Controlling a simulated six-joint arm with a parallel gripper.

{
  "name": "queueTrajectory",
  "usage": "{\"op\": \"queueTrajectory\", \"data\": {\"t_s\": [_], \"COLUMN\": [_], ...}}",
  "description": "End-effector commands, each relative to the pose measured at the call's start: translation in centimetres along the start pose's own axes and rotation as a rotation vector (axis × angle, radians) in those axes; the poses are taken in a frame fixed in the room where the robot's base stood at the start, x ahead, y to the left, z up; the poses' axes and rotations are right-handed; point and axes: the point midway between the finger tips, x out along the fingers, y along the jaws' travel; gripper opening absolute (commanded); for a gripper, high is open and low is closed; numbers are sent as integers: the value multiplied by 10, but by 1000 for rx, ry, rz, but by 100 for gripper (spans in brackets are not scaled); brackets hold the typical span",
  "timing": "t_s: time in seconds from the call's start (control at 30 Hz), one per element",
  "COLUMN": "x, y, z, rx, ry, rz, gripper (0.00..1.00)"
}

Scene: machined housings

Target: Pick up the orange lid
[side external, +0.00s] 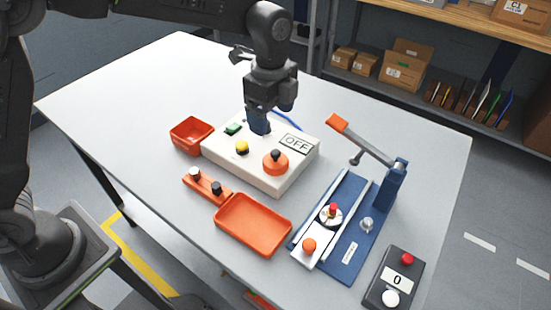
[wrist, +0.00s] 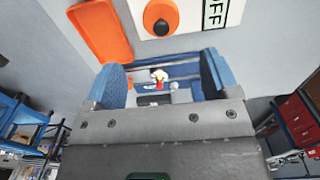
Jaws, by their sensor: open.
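A round orange lid (side external: 275,165) with a black knob sits on the front right part of a white box (side external: 290,182) with an OFF label. The lid also shows at the top of the wrist view (wrist: 150,10). My gripper (side external: 259,128) is above the back of the white box, behind the lid and apart from it. In the wrist view the two blue fingers of my gripper (wrist: 162,80) are spread with nothing held between them. The exact height of the fingertips above the box is hard to tell.
An orange tray (side external: 252,243), an orange bin (side external: 192,134) and an orange block with knobs (side external: 207,187) lie near the box. A blue fixture (side external: 352,255) with an orange-handled lever (side external: 365,142) stands right. A dark counter box (side external: 394,277) is front right. The table's back left is clear.

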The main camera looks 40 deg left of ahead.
Motion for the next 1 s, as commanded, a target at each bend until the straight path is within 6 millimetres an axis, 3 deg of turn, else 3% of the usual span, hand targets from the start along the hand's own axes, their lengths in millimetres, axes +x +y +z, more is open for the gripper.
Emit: {"op": "queueTrajectory", "data": {"t_s": [0.3, 0.57, 0.8, 1.0], "x": [60, 78, 112, 125], "y": [1, 1, 1, 0], "z": [0, -2, -9, -9], "rx": [-4, -4, -4, -6], "ry": [-1, -1, -2, -2], "rz": [4, 2, 3, -1], "gripper": [81, 81, 81, 81]}}
